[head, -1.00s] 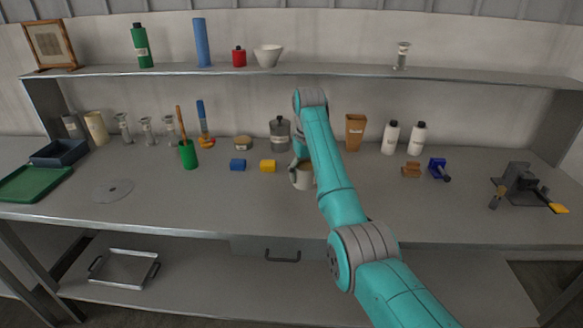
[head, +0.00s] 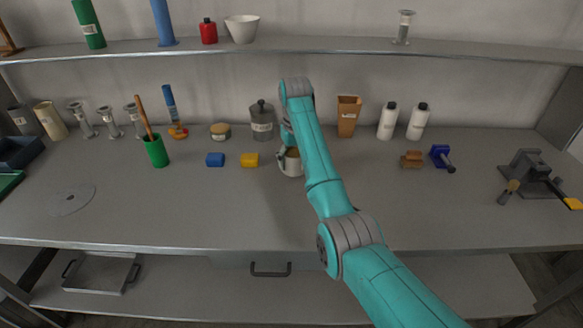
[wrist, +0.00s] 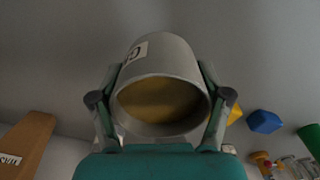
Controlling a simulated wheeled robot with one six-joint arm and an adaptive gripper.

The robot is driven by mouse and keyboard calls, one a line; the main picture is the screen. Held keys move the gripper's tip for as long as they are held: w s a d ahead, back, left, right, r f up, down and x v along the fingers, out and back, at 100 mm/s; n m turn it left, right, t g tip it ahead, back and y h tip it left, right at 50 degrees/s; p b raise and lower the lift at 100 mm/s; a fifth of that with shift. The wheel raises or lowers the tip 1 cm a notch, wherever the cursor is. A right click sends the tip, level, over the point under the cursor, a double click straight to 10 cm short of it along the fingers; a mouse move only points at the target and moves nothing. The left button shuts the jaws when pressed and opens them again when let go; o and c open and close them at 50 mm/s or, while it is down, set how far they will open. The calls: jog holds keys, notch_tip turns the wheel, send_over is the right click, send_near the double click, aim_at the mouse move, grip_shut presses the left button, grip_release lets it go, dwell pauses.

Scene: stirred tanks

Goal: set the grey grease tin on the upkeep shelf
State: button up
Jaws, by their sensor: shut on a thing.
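The grey grease tin (head: 291,166) is an open, pale grey cylinder with brownish-yellow grease inside, seen in the wrist view (wrist: 160,58) with a white label on its side. My gripper (head: 288,155) is shut on it, one finger on each side of its rim, as the wrist view (wrist: 160,110) shows. The tin is over the middle of the bench; I cannot tell how far its base is above the top. A long upper shelf (head: 330,45) runs along the back wall; no name on it is readable.
A lidded jar (head: 262,122) and brown bin (head: 348,117) stand behind the tin.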

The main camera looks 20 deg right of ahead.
jog(key=shift+f, duration=1.95)
jog(key=shift+f, duration=0.1)
jog(key=o, duration=1.2)
